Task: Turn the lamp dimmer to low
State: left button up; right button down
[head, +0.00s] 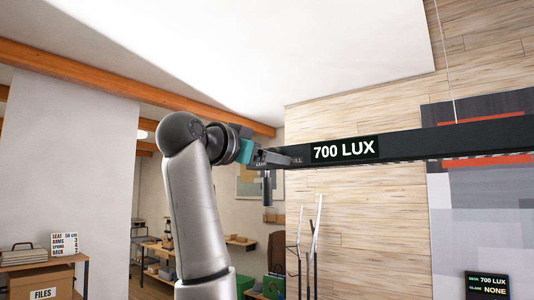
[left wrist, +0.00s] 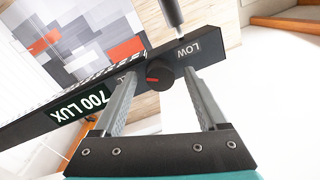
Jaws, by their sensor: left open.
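The lamp is a long dark hanging bar (head: 410,146) with a "700 LUX" display (head: 344,149). Its round black dimmer knob (left wrist: 161,77) is on the end of the bar, with a red mark that points toward the partly covered label on the "700 LUX" side. The "LOW" label (left wrist: 188,49) is on the other side. My left gripper (left wrist: 160,80) is open, its fingers on either side of the knob in the left wrist view, with visible gaps. In the head view, my left gripper (head: 272,158) is at the bar's left end and hides the knob. My right gripper is not in view.
A dark cylinder (head: 267,189) hangs under the bar's end, close to my gripper; it also shows in the left wrist view (left wrist: 172,12). Thin upright rods (head: 314,240) stand below the bar. A shelf with a files box (head: 42,284) is far left.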

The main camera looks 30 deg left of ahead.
pick_arm(q)
grip_shut()
dwell(0.5)
jog(key=shift+n, duration=0.3)
